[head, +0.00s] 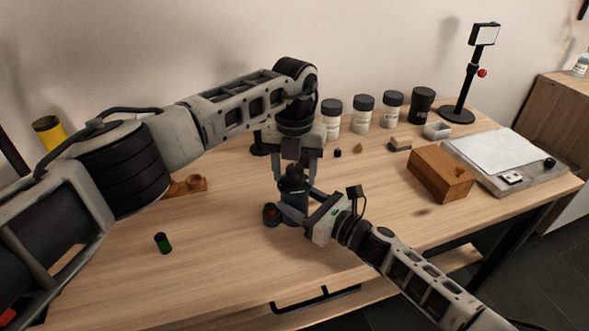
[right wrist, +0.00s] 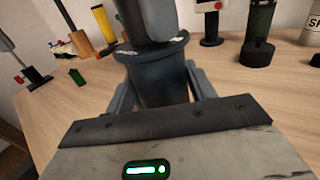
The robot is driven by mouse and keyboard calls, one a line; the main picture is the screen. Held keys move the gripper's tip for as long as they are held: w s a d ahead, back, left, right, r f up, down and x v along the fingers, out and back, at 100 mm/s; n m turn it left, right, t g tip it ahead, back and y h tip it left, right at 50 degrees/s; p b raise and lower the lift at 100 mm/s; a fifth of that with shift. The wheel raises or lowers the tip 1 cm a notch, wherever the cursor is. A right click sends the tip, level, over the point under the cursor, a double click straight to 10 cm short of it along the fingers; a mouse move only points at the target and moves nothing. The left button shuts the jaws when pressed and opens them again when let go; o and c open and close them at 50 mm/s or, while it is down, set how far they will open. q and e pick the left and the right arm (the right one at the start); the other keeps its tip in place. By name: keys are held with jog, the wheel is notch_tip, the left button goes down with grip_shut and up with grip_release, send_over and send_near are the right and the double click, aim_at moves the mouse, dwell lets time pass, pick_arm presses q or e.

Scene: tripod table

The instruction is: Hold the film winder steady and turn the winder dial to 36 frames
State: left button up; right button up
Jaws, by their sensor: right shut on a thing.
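The film winder (head: 293,186) stands upright on the table, dark with a grey-blue lower part, largely covered by my grippers. In the right wrist view its dark grey body (right wrist: 162,85) rises between the two fingers of my right gripper (right wrist: 160,92). In the head view my right gripper (head: 298,209) is shut on this body from the front right. My left gripper (head: 294,172) points down from above, its fingers apart on either side of the winder's dark top. Whether they touch it cannot be told. The dial's marking cannot be read.
A small brown-topped pot (head: 271,213) stands close beside the winder. Several jars (head: 363,113), a wooden box (head: 440,174) and a light panel (head: 500,155) occupy the right and back.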

pick_arm(q)
jog(key=c, duration=0.9)
jog(key=shift+o, duration=0.2)
jog(key=shift+m, duration=0.4)
jog(key=m, duration=0.2)
jog(key=shift+m, duration=0.4)
jog(key=m, duration=0.4)
jog(key=shift+m, duration=0.3)
jog(key=m, duration=0.3)
jog(key=shift+m, duration=0.3)
jog(key=shift+w+m, duration=0.1)
jog(key=shift+m, duration=1.6)
